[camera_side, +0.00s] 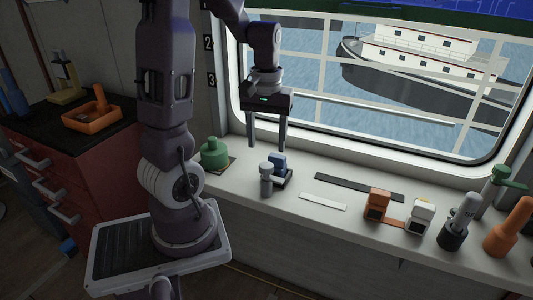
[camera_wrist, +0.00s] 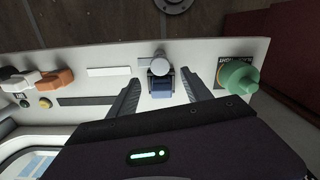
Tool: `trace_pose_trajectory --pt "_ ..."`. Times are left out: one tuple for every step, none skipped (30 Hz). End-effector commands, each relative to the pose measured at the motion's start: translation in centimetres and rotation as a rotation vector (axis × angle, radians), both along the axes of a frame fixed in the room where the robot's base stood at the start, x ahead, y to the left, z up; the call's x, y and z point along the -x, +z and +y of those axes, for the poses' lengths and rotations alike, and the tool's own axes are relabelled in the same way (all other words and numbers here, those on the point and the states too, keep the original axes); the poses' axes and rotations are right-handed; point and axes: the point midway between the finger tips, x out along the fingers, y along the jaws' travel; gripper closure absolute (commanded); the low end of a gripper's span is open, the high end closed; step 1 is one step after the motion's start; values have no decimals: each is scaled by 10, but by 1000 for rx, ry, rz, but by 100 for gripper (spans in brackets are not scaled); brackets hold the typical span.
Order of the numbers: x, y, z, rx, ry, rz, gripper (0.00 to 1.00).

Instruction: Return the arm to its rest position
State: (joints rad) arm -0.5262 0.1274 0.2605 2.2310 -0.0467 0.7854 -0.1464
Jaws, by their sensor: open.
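My gripper (camera_side: 268,146) is open and empty. It points down above the white sill by the window. Its two fingers are spread apart, and nothing is between the tips in the side view. In the wrist view my gripper (camera_wrist: 159,92) has a blue block-shaped item (camera_wrist: 162,88) and a grey round-topped item (camera_wrist: 159,66) showing between and beyond its fingers. In the side view the blue item (camera_side: 278,163) sits on a dark base, with the grey item (camera_side: 266,178) in front of it. My gripper appears above and behind them, apart from both.
A green knobbed item (camera_side: 214,153) stands left on the sill. To the right are an orange block (camera_side: 377,204), a white block (camera_side: 419,216), a grey-handled item (camera_side: 458,222) and an orange item (camera_side: 510,228). The window (camera_side: 390,85) is close behind. A red cabinet (camera_side: 75,165) stands left.

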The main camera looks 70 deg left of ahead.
Motion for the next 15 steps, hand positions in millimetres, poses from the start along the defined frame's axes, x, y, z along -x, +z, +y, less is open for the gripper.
trace_pose_trajectory --pt "0 4 0 -1 0 -1 43" --pt "0 6 0 -1 0 -1 43" --pt "0 7 0 0 1 0 43" --pt "0 7 0 1 1 1 43" --pt "1 8 0 1 1 1 43" --pt "1 7 0 1 1 1 43" --pt "1 7 0 2 1 1 43" --pt "1 7 0 2 1 1 43" --pt "1 7 0 2 1 1 43" --pt "1 7 0 2 1 1 43" --pt "1 7 0 2 1 1 43" --pt "1 7 0 2 1 1 43" --pt "1 7 0 2 1 1 43" --pt "0 7 -1 1 0 1 43" --pt "0 10 -4 -1 -13 -7 43"
